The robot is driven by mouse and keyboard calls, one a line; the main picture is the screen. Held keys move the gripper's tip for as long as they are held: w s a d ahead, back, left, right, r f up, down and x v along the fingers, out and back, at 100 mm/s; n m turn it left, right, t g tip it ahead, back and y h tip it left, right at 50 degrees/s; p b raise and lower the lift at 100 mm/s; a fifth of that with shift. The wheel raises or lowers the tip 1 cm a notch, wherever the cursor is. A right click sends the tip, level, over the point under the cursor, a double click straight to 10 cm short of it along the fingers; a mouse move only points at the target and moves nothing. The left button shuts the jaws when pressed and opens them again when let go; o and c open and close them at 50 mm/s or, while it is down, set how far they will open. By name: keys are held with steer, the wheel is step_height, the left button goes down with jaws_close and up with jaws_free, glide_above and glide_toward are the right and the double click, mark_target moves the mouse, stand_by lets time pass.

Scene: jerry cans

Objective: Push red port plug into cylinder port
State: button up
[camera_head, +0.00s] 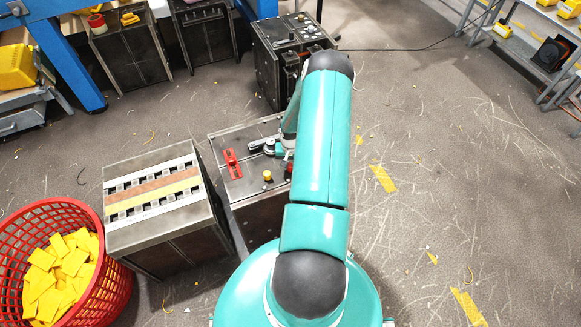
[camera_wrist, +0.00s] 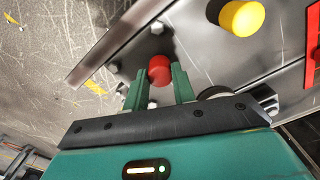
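The red plug (camera_wrist: 159,69) shows in the wrist view between the tips of my gripper's two green fingers (camera_wrist: 159,82), which appear close against its sides. The plug is over the metal top of a box (camera_head: 231,194), near one edge, with several bolt heads around it. The port is not visible, so I cannot tell whether the plug touches it. In the head view, a small bit of red plug (camera_head: 289,168) shows beside my arm, which hides most of my gripper.
A yellow knob (camera_wrist: 241,17) and a red handle (camera_head: 232,163) are on the same top. A crate with a striped top (camera_head: 155,243) and a red basket of yellow pieces (camera_head: 118,290) stand left. Another metal box (camera_head: 265,70) stands behind. Floor at right is mostly clear.

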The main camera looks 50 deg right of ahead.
mark_target(291, 164)
steer(key=shift+r, duration=0.1)
steer(key=shift+r, duration=2.4)
